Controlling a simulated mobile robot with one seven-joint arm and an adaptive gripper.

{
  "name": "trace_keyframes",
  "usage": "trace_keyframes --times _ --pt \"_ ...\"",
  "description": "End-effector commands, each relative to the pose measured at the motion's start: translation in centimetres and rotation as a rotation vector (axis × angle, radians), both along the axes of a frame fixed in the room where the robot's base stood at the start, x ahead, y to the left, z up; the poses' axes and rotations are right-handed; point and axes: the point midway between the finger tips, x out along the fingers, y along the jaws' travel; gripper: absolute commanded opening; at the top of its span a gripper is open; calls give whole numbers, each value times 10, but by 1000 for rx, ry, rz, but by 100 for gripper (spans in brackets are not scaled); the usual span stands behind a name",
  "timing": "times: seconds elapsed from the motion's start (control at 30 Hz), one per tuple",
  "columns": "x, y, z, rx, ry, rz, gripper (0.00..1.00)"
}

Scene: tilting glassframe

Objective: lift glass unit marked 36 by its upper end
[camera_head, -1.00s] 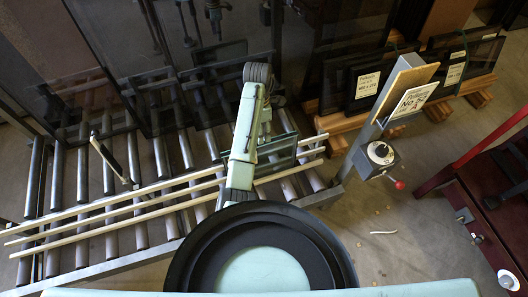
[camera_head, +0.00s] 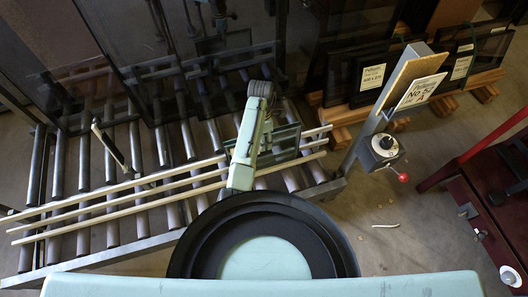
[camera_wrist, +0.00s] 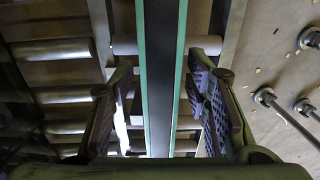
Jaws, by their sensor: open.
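A glass unit is seen edge-on in the wrist view, as a long dark strip (camera_wrist: 160,70) with a green glass edge on each side. It runs between the two fingers of my gripper (camera_wrist: 165,115), which is open, with a gap on each side. In the head view a small greenish pane (camera_head: 284,141) shows beside my arm, above the roller table; it seems to be the same unit. My gripper is hidden behind my arm there. No number 36 can be read.
The roller table (camera_head: 140,242) carries long pale strips (camera_head: 120,203). A large dark pane (camera_head: 190,85) stands behind. At right are a post with a sign (camera_head: 419,91), a control box with a red knob (camera_head: 384,150), panes on wooden supports (camera_head: 366,76) and a dark red frame (camera_head: 470,190).

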Motion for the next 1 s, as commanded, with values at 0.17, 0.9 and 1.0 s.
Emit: trace_keyframes --times 0.17,0.9,1.0 --pt "0 0 0 0 0 0 38" --pt "0 0 1 0 -1 -1 0" --pt "0 0 1 0 -1 -1 0"
